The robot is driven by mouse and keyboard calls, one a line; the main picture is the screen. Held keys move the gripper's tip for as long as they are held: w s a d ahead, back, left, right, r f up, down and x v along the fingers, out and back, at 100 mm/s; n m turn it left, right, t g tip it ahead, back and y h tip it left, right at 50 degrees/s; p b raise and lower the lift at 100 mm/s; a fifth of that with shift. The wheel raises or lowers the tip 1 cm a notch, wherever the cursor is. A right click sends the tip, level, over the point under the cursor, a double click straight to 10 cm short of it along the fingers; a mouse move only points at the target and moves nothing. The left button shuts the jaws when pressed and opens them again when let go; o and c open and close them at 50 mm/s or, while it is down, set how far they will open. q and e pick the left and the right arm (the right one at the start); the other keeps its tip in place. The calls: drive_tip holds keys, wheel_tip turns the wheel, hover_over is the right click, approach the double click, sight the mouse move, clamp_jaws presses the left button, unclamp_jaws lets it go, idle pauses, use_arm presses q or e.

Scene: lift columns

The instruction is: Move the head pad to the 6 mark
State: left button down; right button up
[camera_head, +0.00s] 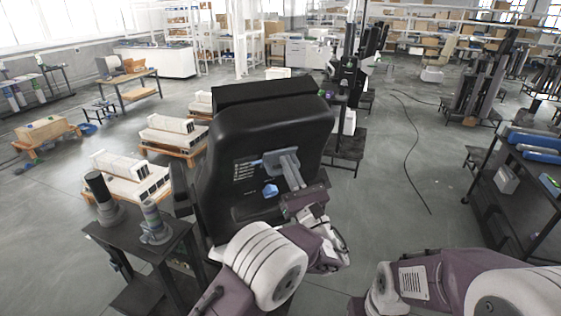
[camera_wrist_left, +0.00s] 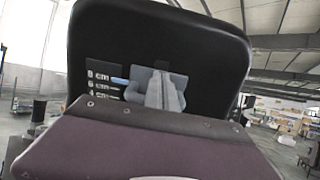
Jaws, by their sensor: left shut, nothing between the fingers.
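The head pad (camera_head: 262,92) is a black block along the top of a black backrest (camera_head: 235,135). The backrest carries a printed cm scale (camera_head: 245,171), which reads 8, 6 and 4 from top to bottom in the left wrist view (camera_wrist_left: 101,86). A light blue pointer (camera_wrist_left: 120,81) sits beside the scale, seemingly between the 8 and 6 marks. It extends from a grey-blue plate (camera_wrist_left: 143,77). My left gripper (camera_head: 284,158) is shut and empty in front of this plate, hiding part of it. Contact cannot be told. A blue knob (camera_head: 270,190) is below. My right gripper is out of view.
A dark side table (camera_head: 128,232) with two cylindrical devices stands left of the backrest. A dark shelf cart (camera_head: 520,165) with blue items is at the right. White equipment on wooden pallets (camera_head: 140,185) lies behind on the left. Open floor (camera_head: 400,170) with a cable lies between.

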use_arm(q)
drive_tip(key=shift+w+a+f+b, duration=0.15)
drive_tip(key=shift+w+f+b, duration=0.15)
drive_tip(key=shift+f+b, duration=0.35)
drive_tip(key=shift+w+a+f+b, duration=0.15)
drive_tip(key=shift+w+f+b, duration=0.1)
drive_tip(key=shift+f+b, duration=0.35)
idle(0.8)
idle(0.4)
drive_tip(key=shift+s+d+r+p, duration=0.1)
drive_tip(key=shift+r+p, duration=0.3)
drive_tip(key=shift+p, duration=0.05)
drive_tip(key=shift+s+r, duration=0.25)
drive_tip(key=shift+r, duration=0.05)
drive_tip(key=b+v, duration=0.3)
drive_tip(key=v, duration=0.6)
drive_tip(key=shift+d+b, duration=0.2)
drive_tip(key=shift+b, duration=0.2)
